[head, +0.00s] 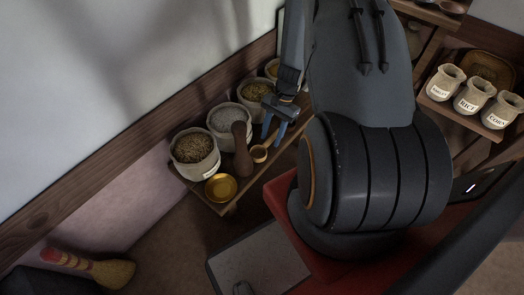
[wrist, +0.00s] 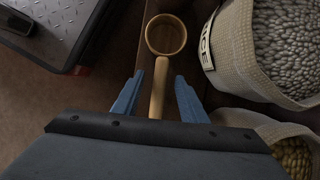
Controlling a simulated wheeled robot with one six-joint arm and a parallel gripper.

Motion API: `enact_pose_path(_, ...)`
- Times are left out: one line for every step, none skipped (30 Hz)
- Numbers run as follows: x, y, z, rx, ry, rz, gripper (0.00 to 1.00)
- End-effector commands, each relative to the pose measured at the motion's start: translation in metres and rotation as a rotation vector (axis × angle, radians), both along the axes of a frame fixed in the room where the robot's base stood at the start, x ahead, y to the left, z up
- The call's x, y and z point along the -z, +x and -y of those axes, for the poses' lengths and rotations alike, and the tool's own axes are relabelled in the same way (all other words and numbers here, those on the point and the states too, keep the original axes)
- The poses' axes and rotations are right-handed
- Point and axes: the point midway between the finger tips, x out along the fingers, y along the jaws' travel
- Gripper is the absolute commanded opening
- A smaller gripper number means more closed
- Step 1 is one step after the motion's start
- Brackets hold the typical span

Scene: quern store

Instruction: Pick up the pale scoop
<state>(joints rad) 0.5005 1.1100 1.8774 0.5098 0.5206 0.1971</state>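The pale wooden scoop (wrist: 166,36) lies on the shelf in the wrist view, its round bowl away from me and its handle pointing back toward my gripper. My gripper (wrist: 158,76) is open, with one blue finger on each side of the handle. Gaps show between the handle and both fingers. In the head view the scoop's bowl (head: 259,154) shows just below my gripper (head: 272,140), and its handle is mostly hidden there. I cannot tell the exact height of the fingertips over the shelf.
Several grain sacks (head: 195,165) line the wooden shelf (head: 230,207) along the wall; one marked RICE (wrist: 233,62) is close right of the scoop. A brown wooden tool (head: 242,152) and a brass bowl (head: 221,187) are left of it.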

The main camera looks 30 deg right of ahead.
Motion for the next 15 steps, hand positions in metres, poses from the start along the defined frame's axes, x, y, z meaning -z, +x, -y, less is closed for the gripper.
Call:
enact_pose_path(-0.0001, 0.0, 0.0, 0.0, 0.0, 0.0, 0.39)
enact_pose_path(0.0, 0.0, 0.0001, 0.0, 0.0, 0.0, 0.39)
enact_pose_path(0.0001, -0.0001, 0.0001, 0.0, 0.0, 0.0, 0.39)
enact_pose_path(0.0004, 0.0, 0.0001, 0.0, 0.0, 0.0, 0.39)
enact_pose_path(0.0006, -0.0001, 0.0001, 0.0, 0.0, 0.0, 0.39)
enact_pose_path(0.001, -0.0001, 0.0001, 0.0, 0.0, 0.0, 0.39)
enact_pose_path(0.0013, -0.0001, 0.0, 0.0, 0.0, 0.0, 0.39)
enact_pose_path(0.0017, -0.0001, 0.0001, 0.0, 0.0, 0.0, 0.39)
enact_pose_path(0.0022, -0.0001, 0.0001, 0.0, 0.0, 0.0, 0.39)
enact_pose_path(0.0026, -0.0001, 0.0001, 0.0, 0.0, 0.0, 0.39)
enact_pose_path(0.003, -0.0001, 0.0001, 0.0, 0.0, 0.0, 0.39)
enact_pose_path(0.0036, -0.0001, 0.0001, 0.0, 0.0, 0.0, 0.39)
enact_pose_path(0.004, -0.0001, 0.0001, 0.0, 0.0, 0.0, 0.39)
enact_pose_path(0.0043, -0.0001, 0.0001, 0.0, 0.0, 0.0, 0.39)
enact_pose_path(0.0047, -0.0001, 0.0001, 0.0, 0.0, 0.0, 0.39)
